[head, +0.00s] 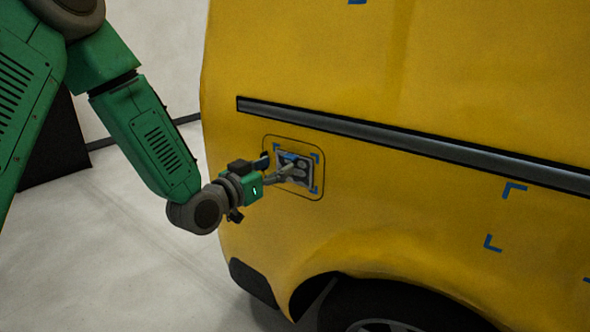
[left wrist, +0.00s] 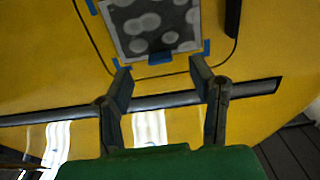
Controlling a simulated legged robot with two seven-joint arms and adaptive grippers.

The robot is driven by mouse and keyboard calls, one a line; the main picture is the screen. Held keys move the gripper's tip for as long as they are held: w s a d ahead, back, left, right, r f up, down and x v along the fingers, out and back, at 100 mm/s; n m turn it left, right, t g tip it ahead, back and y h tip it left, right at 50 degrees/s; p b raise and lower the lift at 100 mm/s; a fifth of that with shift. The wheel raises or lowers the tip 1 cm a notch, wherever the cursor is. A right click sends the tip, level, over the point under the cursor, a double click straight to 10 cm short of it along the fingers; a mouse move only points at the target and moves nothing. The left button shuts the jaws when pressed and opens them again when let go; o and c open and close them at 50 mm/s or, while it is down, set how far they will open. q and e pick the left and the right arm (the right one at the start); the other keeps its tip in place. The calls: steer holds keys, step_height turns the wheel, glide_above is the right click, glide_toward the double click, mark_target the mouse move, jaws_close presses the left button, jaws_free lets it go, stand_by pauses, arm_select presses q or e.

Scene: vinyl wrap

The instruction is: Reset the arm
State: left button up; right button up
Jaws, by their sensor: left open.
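My left gripper (head: 276,169) is at the yellow van's side, in front of the fuel flap. In the left wrist view the left gripper's two fingers (left wrist: 161,79) are spread apart with nothing between them. The grey patterned vinyl sheet (head: 298,172) lies on the flap, partly hidden by the gripper in the head view. It also shows beyond the fingertips in the left wrist view (left wrist: 152,24), with blue tape at its lower edge and corners. Whether the fingers touch the van cannot be told. My right gripper is not in view.
The yellow van (head: 420,210) fills the right side, with a dark side rail (head: 400,143) above the flap and a wheel (head: 395,310) below. Blue corner marks (head: 514,189) sit further right. Pale open floor (head: 110,260) lies to the left.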

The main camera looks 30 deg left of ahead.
arm_select(q)
steer(key=s, duration=0.7)
steer(key=s+d+f+g+p, duration=0.1)
steer(key=s+d+f+g, duration=0.15)
steer(key=f, duration=0.45)
steer(key=s+d+f+g+p, duration=0.1)
steer(key=s+f+g, duration=0.3)
steer(key=f, duration=0.3)
steer(key=s+d+f+g+p, duration=0.1)
steer(key=s+d+f+g, duration=0.15)
steer(key=f, duration=0.55)
steer(key=s+d+f+g, duration=0.1)
steer(key=s+f+g, duration=0.1)
steer(key=s, duration=0.4)
steer(key=s+d+f+g+y, duration=0.1)
steer(key=s+f+g, duration=0.2)
steer(key=s+f, duration=0.2)
steer(key=s+d+f+g+p, duration=0.1)
steer(key=s+f+g, duration=0.2)
steer(key=s, duration=0.5)
steer(key=shift+s+d+f+y, duration=0.3)
steer(key=shift+s+d, duration=0.05)
steer(key=shift+w, duration=0.15)
